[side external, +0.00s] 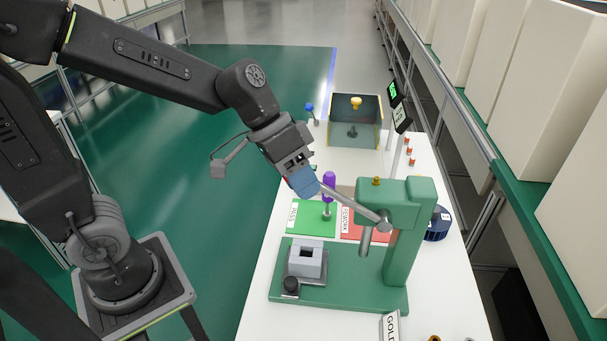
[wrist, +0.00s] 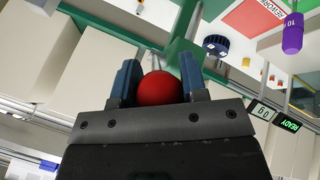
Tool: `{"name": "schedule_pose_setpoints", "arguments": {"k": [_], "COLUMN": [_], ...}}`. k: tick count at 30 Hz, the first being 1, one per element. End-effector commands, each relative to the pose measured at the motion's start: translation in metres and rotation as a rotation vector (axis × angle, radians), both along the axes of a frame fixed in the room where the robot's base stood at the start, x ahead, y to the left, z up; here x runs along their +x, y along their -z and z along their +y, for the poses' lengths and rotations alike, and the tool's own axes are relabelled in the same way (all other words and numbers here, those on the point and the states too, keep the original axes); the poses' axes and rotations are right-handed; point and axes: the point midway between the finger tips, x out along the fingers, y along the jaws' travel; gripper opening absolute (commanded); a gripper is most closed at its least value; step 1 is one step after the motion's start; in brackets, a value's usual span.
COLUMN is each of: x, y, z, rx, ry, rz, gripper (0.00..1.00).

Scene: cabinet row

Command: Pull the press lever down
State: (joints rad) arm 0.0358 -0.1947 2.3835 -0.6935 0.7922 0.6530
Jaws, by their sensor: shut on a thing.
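The green press (side external: 409,235) stands on the white table, with its base plate at the near side. Its grey lever rod (side external: 352,205) slopes up and to the left from the pivot on the press head. My gripper (side external: 304,183) is at the lever's upper end, where its blue fingers hide the knob in the side view. In the wrist view, the red ball knob (wrist: 160,90) sits between the two blue fingers of my gripper (wrist: 161,82), which is shut on it.
A purple-topped piece (side external: 329,184) stands at the green PASS mat (side external: 303,216), beside the red REWORK mat (side external: 351,229). A dark-blue round part (side external: 438,224) is right of the press. An open bin (side external: 369,143) and a READY display (side external: 393,92) stand farther back.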

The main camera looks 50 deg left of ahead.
Motion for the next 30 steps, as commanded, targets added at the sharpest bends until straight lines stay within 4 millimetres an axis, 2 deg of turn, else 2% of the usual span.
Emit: {"name": "schedule_pose_setpoints", "arguments": {"k": [9,10,17,26,30], "x": [0.0,0.0,0.0,0.0,-0.002], "y": [0.003,0.003,0.002,-0.001,-0.014], "z": [0.0,0.0,0.0,0.001,0.008], "rx": [0.003,0.003,0.002,0.0,0.0], "ry": [0.0,0.0,0.0,0.0,-0.002], "rz": [0.006,0.006,0.003,0.0,-0.005], "gripper": [0.0,0.4,0.62,0.64,0.64]}}
